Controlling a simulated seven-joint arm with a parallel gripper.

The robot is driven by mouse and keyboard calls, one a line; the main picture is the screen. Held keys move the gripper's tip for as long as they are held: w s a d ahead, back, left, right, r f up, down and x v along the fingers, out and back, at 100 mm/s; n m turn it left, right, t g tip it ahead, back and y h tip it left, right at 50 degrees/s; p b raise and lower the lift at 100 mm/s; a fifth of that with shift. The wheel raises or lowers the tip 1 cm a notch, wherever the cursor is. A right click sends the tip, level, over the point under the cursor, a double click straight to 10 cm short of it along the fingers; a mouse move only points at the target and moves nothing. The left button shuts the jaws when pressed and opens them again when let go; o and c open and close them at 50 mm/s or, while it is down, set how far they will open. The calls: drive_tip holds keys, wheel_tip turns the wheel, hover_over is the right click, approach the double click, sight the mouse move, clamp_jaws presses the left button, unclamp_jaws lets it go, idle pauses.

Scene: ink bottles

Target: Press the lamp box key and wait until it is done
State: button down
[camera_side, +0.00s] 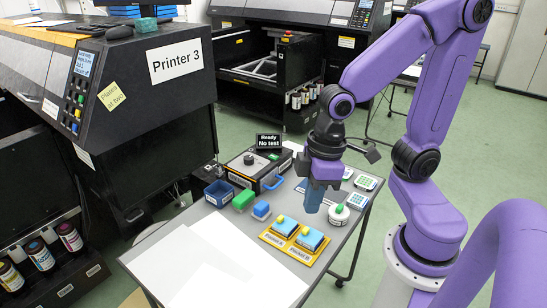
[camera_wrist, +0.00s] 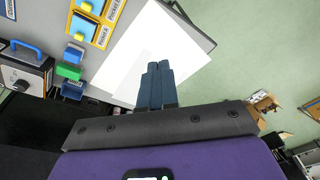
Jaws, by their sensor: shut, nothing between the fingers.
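The box shows at the left edge of the wrist view (camera_wrist: 24,72). I cannot make out which part is the lamp box key. My gripper (camera_side: 313,209) points down over the right part of the table, to the right of the box and apart from it. Its blue fingers (camera_wrist: 158,66) are shut and empty.
A yellow rack (camera_side: 293,244) with blue-and-yellow pieces, a green block (camera_side: 243,200), a blue block (camera_side: 261,210) and an open blue bin (camera_side: 219,192) stand on the table. A round white item with a green top (camera_side: 339,213) is near my gripper. White sheets (camera_side: 215,265) cover the front.

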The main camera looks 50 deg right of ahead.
drive_tip(key=w+f+m+t+y, duration=0.15)
drive_tip(key=w+m, duration=0.45)
drive_tip(key=w, duration=0.7)
drive_tip(key=m+t+h, duration=0.6)
drive_tip(key=m+h, duration=0.1)
drive_tip(key=m, duration=1)
hover_over(275, 157)
wheel_tip(275, 157, down, 7)
drive_tip(key=shift+s+r, duration=0.1)
drive_tip(key=shift+f, duration=4.4)
drive_tip(key=shift+f, duration=0.2)
drive_tip(key=shift+f, duration=0.25)
